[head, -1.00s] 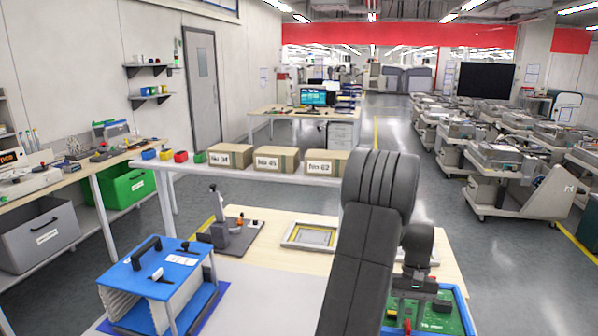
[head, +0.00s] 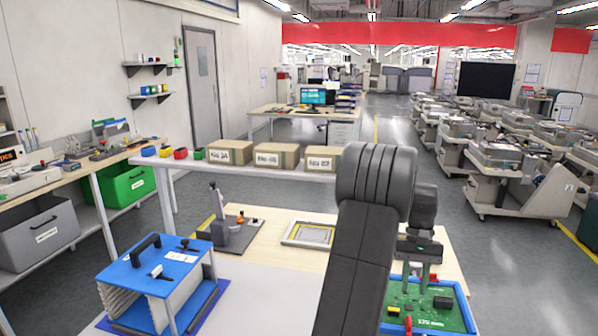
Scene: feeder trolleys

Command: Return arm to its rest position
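My arm (head: 365,240) rises from the bottom of the head view and bends over near the middle. My gripper (head: 415,290) points down at the right end of the arm, over a green circuit board (head: 445,318) in a blue frame (head: 463,298). Its two thin fingers look apart, with green board showing between them, and I see nothing held. The fingertips appear above the board, but the exact gap is hard to tell. Part of the board is hidden behind my arm and gripper.
A blue-topped rack (head: 185,252) stands at the front left of the table. Behind it are a lever fixture (head: 222,235) and a flat frame (head: 308,233). Cardboard boxes (head: 278,157) line a shelf beyond. Feeder trolleys (head: 520,185) stand on the right; the aisle floor is clear.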

